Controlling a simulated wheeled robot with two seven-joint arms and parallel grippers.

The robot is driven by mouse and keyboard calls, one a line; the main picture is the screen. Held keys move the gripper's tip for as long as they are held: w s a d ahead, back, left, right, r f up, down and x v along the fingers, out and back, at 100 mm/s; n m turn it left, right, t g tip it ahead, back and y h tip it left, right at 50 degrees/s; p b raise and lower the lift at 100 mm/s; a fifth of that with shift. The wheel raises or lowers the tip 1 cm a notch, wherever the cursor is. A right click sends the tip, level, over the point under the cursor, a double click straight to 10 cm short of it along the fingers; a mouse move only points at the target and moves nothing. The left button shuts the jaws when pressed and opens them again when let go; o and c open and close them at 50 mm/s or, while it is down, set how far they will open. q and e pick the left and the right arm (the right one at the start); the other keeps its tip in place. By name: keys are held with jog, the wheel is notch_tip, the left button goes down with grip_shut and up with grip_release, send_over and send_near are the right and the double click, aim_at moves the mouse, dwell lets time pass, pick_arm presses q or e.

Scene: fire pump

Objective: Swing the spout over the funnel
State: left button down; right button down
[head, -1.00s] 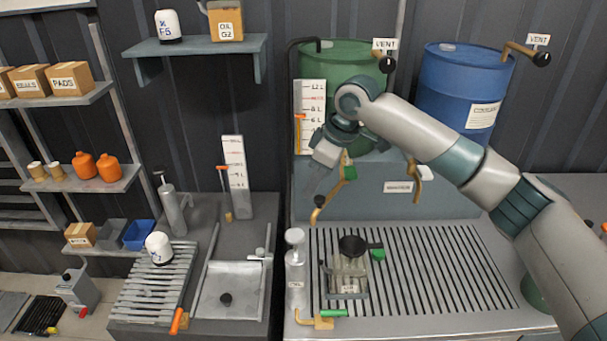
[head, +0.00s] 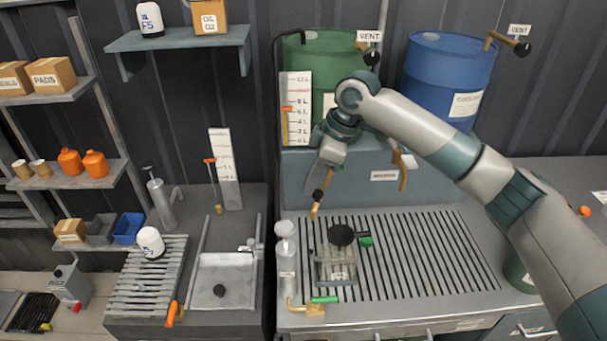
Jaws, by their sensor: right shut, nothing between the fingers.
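The funnel sits on top of a clear jug (head: 338,263) on the slotted bench. My right gripper (head: 319,182) points down at the spout, its shut fingers against or just in front of the pipe; I cannot tell if they touch. It hides the upper spout and its valve. My left gripper is not in view.
A second brass spout (head: 403,172) hangs under the blue drum (head: 450,75). The slotted grate (head: 430,260) right of the jug is clear.

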aim_at(321, 198)
jog(key=d+n+p, duration=0.1)
jog(key=s+d+n+g+p, duration=0.1)
jog(key=d, duration=0.1)
jog(key=shift+s+d+r+n, duration=0.15)
jog(key=shift+d+n, duration=0.1)
jog(key=shift+n, duration=0.15)
jog(key=shift+s+d+p, duration=0.15)
jog(key=shift+d+p, duration=0.2)
jog(key=shift+d, duration=0.55)
jog(key=a, duration=0.1)
jog(key=a+p, duration=0.1)
jog(key=a, duration=0.2)
jog(key=shift+s+r+p, duration=0.25)
jog(key=shift+r+p, duration=0.15)
jog(key=b+v, duration=0.4)
jog(key=v, duration=0.5)
jog(key=shift+w+d+r, duration=0.15)
jog(key=shift+d+r, duration=0.05)
jog(key=shift+r, duration=0.1)
jog(key=shift+f, duration=0.1)
